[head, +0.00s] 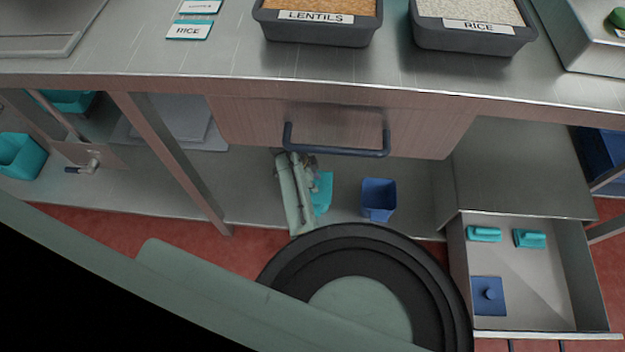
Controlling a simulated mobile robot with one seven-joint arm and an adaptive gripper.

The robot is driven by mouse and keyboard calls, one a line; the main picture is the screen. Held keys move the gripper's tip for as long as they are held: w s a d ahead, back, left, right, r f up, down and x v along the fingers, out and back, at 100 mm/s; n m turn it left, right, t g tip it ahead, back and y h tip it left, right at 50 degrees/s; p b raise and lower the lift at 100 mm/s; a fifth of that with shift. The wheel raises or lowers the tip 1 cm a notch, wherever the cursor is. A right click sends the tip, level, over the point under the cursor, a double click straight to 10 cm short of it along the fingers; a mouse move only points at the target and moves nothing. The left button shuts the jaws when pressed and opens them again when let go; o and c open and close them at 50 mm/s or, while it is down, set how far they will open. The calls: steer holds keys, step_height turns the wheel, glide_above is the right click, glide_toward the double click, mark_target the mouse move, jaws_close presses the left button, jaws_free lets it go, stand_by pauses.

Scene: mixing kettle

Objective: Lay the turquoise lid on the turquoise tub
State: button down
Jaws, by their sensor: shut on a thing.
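My gripper (308,172) is low under the counter, at the lower shelf, partly hidden by my own grey-green wrist. It is shut on the turquoise lid, which I see only in part. A turquoise shape (323,193) shows just right of my wrist, left of the blue tub. I cannot tell how much of it is the lid and how much the turquoise tub. Whether lid and tub touch is also hidden.
A blue tub (378,199) stands on the shelf. The open drawer (535,290) at right holds a blue knobbed lid (488,296) and two turquoise pieces (484,234). A closed drawer with a dark handle (337,152) hangs above. A turquoise bin (20,156) is far left.

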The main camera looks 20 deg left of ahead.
steer(key=shift+f, duration=0.35)
stand_by(0.4)
steer(key=c, duration=1.2)
jaws_free()
steer(key=shift+o, duration=0.4)
steer(key=o, duration=0.4)
steer(key=shift+p+v, duration=3.15)
steer(key=shift+v, duration=0.4)
